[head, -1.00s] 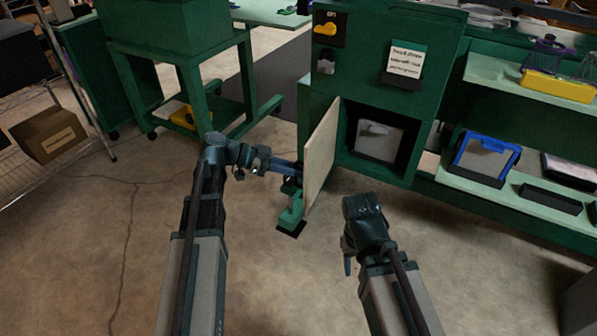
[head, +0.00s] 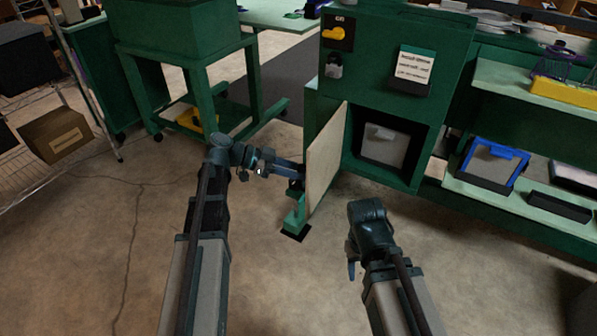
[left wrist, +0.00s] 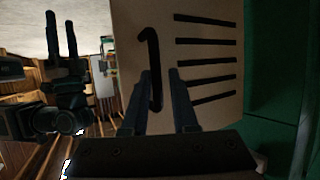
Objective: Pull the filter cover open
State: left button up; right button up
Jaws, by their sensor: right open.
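The filter cover (head: 327,160) is a beige panel standing swung open at the left of the opening in the green cabinet. In the left wrist view, the cover (left wrist: 205,20) fills the middle, with dark slots and a black bar handle (left wrist: 150,45). My left gripper (head: 297,183) is at the cover's outer face. Its fingers (left wrist: 163,75) are apart, and the handle's lower part lies by the left finger; contact is unclear. My right gripper (head: 352,268) hangs empty in front of the cabinet, and its spread fingers also show in the left wrist view (left wrist: 62,35).
Inside the opening is a pale filter panel (head: 385,147). A green stand foot (head: 296,217) is below the cover. A green shelf with a blue-framed filter (head: 492,163) is at right. A green cart (head: 190,70) is at left. The floor in front is clear.

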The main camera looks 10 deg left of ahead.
pick_arm(q)
jog(key=p+v, duration=0.5)
jog(key=v, duration=0.9)
jog(key=shift+f, duration=0.15)
jog(key=s+d+f+n+g+y, duration=0.2)
jog(key=s+d+f+n+y, duration=0.5)
jog(key=d, duration=0.3)
jog(key=s+d+f+n+g+y, duration=0.1)
jog(key=s+d+f+n+y, duration=0.3)
jog(key=s+d+f+y, duration=0.45)
notch_tip(320, 180, up, 32)
jog(key=d+h+p, duration=0.1)
jog(key=d+p, duration=0.1)
jog(key=p, duration=2.8)
jog(key=shift+s+n, duration=0.2)
jog(key=shift+n, duration=0.1)
jog(key=shift+d, duration=0.1)
